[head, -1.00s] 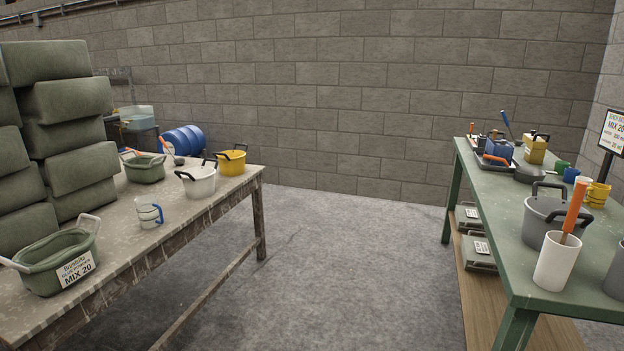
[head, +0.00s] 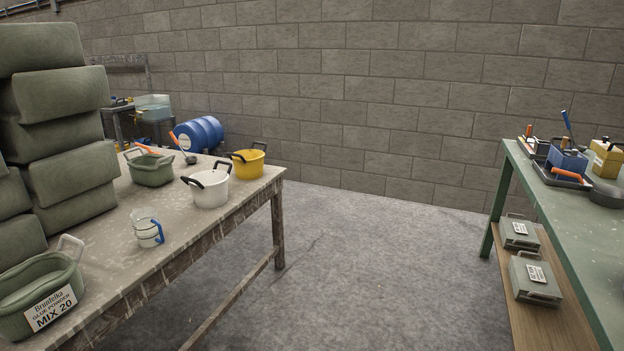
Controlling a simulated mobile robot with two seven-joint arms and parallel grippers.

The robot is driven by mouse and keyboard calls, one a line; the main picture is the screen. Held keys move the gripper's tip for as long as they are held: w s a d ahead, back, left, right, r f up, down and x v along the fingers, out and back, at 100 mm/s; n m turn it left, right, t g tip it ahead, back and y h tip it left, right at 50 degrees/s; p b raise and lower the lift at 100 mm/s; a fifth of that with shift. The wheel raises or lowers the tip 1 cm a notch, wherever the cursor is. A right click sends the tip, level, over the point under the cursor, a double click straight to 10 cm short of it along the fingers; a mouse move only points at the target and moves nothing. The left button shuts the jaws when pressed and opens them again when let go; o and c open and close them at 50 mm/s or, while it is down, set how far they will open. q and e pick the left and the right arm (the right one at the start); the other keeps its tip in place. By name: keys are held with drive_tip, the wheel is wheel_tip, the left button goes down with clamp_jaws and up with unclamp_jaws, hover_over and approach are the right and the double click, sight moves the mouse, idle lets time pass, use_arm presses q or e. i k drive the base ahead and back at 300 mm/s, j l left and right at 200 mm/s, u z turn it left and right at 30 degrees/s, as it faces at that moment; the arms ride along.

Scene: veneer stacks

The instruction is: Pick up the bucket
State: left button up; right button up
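Several bucket-like containers stand on the worn table at the left in the head view; I cannot tell which one the task means. A white bucket (head: 210,191) with dark handles stands near the table's far right edge. A yellow bucket (head: 249,166) with dark handles stands just behind it to the right. A larger green tub (head: 28,305) labelled "MIX 20" stands at the near left. Neither of my grippers is in view.
The worn table (head: 115,235) also holds a clear jug (head: 146,228) with a blue handle and stacked grey-green sacks (head: 75,180). A green workbench (head: 575,225) with tools and trays is at the right. Open concrete floor (head: 370,270) lies between them. A blue barrel (head: 203,134) lies behind.

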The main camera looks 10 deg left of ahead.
sight(248, 164)
drive_tip(key=i+j, duration=0.1)
drive_tip(key=i, duration=0.6)
drive_tip(key=i+j, duration=0.1)
drive_tip(key=i, duration=0.55)
drive_tip(key=i+l, duration=0.1)
drive_tip(key=i, duration=1.3)
drive_tip(key=i+u, duration=0.25)
drive_tip(key=u, duration=0.2)
drive_tip(key=i+u, duration=0.2)
drive_tip(key=u, duration=0.2)
drive_tip(key=i+l+u, duration=0.2)
drive_tip(key=u, duration=0.25)
